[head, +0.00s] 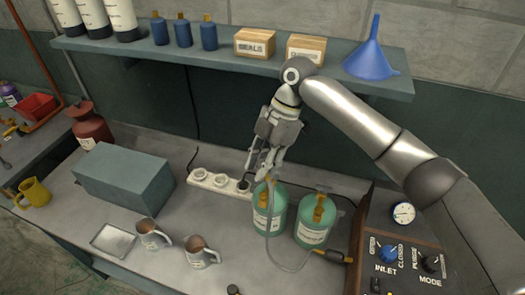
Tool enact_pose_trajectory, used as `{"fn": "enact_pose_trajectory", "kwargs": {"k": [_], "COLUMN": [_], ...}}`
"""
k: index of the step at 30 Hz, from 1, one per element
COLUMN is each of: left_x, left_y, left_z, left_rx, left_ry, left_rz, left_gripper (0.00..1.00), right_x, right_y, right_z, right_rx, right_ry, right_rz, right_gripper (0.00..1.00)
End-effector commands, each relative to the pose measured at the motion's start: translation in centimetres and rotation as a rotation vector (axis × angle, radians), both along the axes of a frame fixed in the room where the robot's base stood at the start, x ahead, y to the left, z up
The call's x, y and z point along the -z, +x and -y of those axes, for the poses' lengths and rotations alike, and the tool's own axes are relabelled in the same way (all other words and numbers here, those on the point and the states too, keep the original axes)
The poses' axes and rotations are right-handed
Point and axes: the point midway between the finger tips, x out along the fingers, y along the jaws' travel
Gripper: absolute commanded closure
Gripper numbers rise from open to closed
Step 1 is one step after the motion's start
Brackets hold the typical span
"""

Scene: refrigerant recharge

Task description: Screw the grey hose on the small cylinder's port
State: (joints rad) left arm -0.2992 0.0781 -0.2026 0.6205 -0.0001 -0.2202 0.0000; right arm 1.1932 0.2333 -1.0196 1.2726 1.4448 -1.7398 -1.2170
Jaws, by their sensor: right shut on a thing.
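Two green cylinders with brass-coloured valves stand side by side on the bench, a left one (262,222) and a right one (312,234). They look close in size, so I cannot tell which is the small one. The grey hose (271,245) rises in front of the left cylinder to my right gripper (259,172) and loops down towards the panel at the right. My right gripper points down just above the left cylinder's valve, shut on what looks like the hose's end. The fingers hide the end, and I cannot tell whether it touches a port. My left gripper is out of view.
A white holder (208,180) with round sockets lies behind the left cylinder. A grey-blue box (125,183), two mugs (202,256) and a metal tray (112,240) stand to the left. A control panel (405,262) is at the right. A shelf (225,62) runs above.

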Motion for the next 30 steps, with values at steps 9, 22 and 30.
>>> {"fn": "enact_pose_trajectory", "kwargs": {"k": [9, 22, 30], "left_x": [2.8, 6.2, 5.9], "left_y": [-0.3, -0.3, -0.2], "left_z": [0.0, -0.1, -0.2], "left_rx": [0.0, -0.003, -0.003], "left_ry": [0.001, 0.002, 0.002], "left_rz": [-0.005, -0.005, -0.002], "left_gripper": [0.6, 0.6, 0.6], "right_x": [2.8, 6.3, 6.1], "right_y": [0.0, 0.0, 0.0], "right_z": [0.0, 0.0, 0.0], "right_rx": [-0.005, -0.004, -0.004], "right_ry": [0.0, 0.0, 0.001], "right_rz": [0.0, 0.002, 0.0], "right_gripper": [0.96, 0.96, 0.96]}}
